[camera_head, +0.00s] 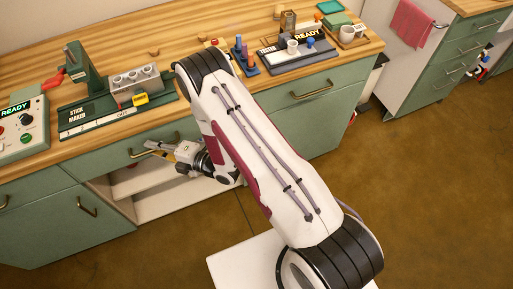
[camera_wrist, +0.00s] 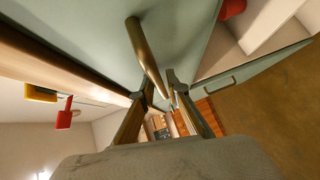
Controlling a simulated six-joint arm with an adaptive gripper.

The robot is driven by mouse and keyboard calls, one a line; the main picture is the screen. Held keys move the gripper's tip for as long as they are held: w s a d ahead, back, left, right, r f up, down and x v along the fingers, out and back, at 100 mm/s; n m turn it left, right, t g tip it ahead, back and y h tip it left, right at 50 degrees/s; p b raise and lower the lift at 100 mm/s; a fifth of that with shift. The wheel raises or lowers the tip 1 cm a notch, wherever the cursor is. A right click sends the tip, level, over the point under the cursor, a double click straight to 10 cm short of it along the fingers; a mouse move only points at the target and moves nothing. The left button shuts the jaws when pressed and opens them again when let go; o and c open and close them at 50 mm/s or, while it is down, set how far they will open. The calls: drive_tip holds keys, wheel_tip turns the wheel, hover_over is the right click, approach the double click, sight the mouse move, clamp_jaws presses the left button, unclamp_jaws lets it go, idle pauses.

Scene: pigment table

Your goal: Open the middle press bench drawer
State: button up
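The middle drawer (camera_head: 122,154) of the press bench has a green front and looks shut, flush below the wooden top. Its brass bar handle (camera_head: 140,153) is partly hidden by my gripper in the head view. The handle (camera_wrist: 147,52) runs from the drawer front toward my fingertips in the wrist view. My gripper (camera_head: 152,146) is at this handle, coming from the right. In the wrist view, my gripper's two fingertips (camera_wrist: 158,92) are apart, with the handle's near end between them. I cannot tell whether either finger touches it.
An open cabinet shelf (camera_head: 135,184) lies below the drawer. A handled green door (camera_head: 60,225) is at left. A stick maker (camera_head: 105,95) and a control box (camera_head: 22,130) stand on the wooden top (camera_head: 190,38). Another shut drawer (camera_head: 318,92) is at right. The brown floor (camera_head: 420,180) is clear.

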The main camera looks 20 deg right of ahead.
drive_tip(key=v, duration=0.8)
drive_tip(key=shift+s+d+f+m+g+h, duration=1.75)
drive_tip(key=shift+d+f+m, duration=0.3)
drive_tip(key=shift+f, duration=1.4)
drive_tip(key=shift+s+d+f+m+g+h, duration=1.7)
drive_tip(key=shift+d+f+m, duration=0.3)
drive_tip(key=shift+f, duration=1.4)
drive_tip(key=shift+s+d+r+m+g+h, duration=1.15)
drive_tip(key=shift+d+r+m+h, duration=0.9)
drive_tip(key=shift+d+r+m, duration=1.75)
drive_tip(key=s+d+r+m+g+h, duration=0.1)
drive_tip(key=s+d+r+m, duration=0.1)
drive_tip(key=r, duration=0.6)
drive_tip(key=s+d+r+m+g, duration=0.1)
drive_tip(key=s+d+r+m, duration=0.2)
drive_tip(key=r, duration=0.6)
drive_tip(key=shift+s+d+h, duration=0.2)
drive_tip(key=shift+s+h, duration=0.15)
drive_tip(key=shift+h, duration=0.05)
